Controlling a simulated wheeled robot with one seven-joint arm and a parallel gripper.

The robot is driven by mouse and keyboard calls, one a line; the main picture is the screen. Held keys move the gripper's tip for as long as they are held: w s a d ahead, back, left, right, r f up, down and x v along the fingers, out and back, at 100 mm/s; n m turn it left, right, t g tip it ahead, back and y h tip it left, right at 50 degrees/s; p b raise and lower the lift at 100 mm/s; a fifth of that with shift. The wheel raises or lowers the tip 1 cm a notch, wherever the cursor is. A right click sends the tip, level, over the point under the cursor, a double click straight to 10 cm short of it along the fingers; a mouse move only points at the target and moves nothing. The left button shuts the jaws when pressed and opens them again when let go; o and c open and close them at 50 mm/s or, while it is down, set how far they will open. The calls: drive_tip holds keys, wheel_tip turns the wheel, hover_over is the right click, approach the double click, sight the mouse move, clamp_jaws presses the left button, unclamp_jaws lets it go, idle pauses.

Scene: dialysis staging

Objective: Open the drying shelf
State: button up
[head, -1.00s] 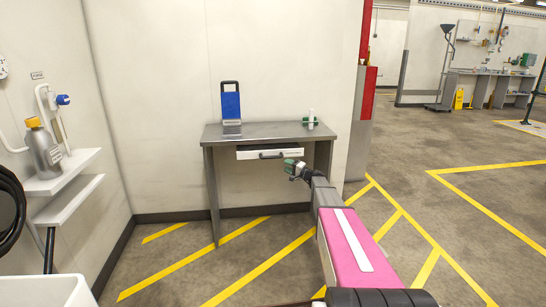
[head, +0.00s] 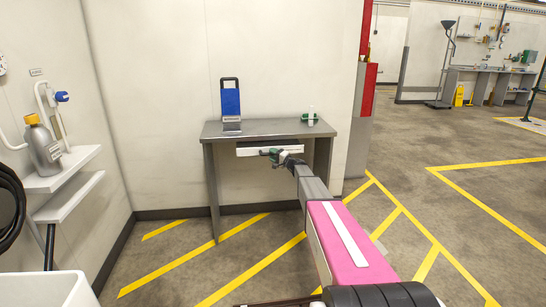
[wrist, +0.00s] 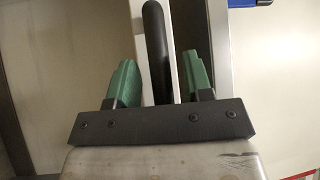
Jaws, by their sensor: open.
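The drying shelf (head: 246,152) is a white-fronted drawer under the top of the grey table. Whether its front is flush or slightly out is hard to tell. Its dark bar handle (wrist: 156,40) shows in the wrist view. My gripper (head: 272,155) is at the front of the shelf and hides most of the handle in the head view. In the wrist view my gripper (wrist: 160,78) is open, with one green finger on each side of the handle. There are visible gaps between handle and fingers.
On the grey table (head: 268,130) stand a blue-backed holder (head: 231,103) at left and a small green-and-white item (head: 310,118) at right. Wall shelves (head: 72,168) with a bottle (head: 43,150) are at left. The striped floor before the table is clear.

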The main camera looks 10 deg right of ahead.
clamp_jaws()
drive_tip(key=s, duration=2.1)
drive_tip(key=shift+s, duration=0.2)
unclamp_jaws()
drive_tip(key=v, duration=1)
drive_tip(key=shift+s+d, duration=0.2)
drive_tip(key=shift+d, duration=0.1)
